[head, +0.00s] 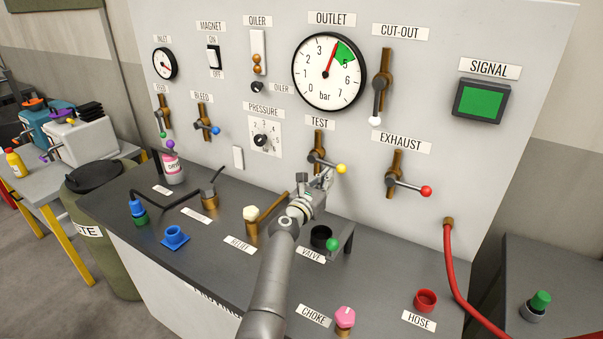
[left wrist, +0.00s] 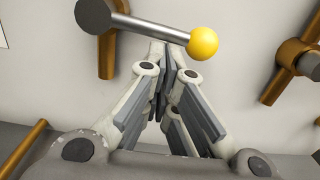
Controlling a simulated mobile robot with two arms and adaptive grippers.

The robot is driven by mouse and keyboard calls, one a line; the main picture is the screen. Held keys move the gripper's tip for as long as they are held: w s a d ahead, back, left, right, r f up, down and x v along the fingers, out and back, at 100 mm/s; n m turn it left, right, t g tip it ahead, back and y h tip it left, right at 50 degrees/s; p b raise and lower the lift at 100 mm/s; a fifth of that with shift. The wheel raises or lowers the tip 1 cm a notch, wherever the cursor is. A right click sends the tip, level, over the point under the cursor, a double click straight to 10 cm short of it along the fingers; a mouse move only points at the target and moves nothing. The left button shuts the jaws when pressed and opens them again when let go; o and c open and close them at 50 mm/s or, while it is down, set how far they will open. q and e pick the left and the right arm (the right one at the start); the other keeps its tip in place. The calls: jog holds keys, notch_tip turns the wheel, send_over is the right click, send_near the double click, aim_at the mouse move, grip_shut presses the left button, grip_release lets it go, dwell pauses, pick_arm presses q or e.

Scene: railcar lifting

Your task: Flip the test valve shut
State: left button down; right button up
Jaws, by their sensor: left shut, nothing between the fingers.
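The test valve (head: 317,157) is a brass fitting on the grey panel under the TEST label. Its short lever ends in a yellow knob (head: 341,169) and points right and slightly down, close to horizontal. In the left wrist view the lever (left wrist: 150,28) runs across the top, with the yellow knob (left wrist: 203,42) at its right end. My left gripper (head: 326,176) is shut and empty. Its fingertips (left wrist: 170,52) are just below the lever, left of the knob; I cannot tell whether they touch it. My right gripper is not in view.
The exhaust valve (head: 396,172) with a red knob (head: 426,191) is to the right. The cut-out valve (head: 384,70) hangs its lever down above. The outlet gauge (head: 329,71) is above. On the dark bench stand a valve with a green knob (head: 333,244) and a brass relief fitting (head: 251,221).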

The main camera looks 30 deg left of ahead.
pick_arm(q)
jog(key=shift+r+n, duration=0.2)
jog(key=shift+n, duration=0.1)
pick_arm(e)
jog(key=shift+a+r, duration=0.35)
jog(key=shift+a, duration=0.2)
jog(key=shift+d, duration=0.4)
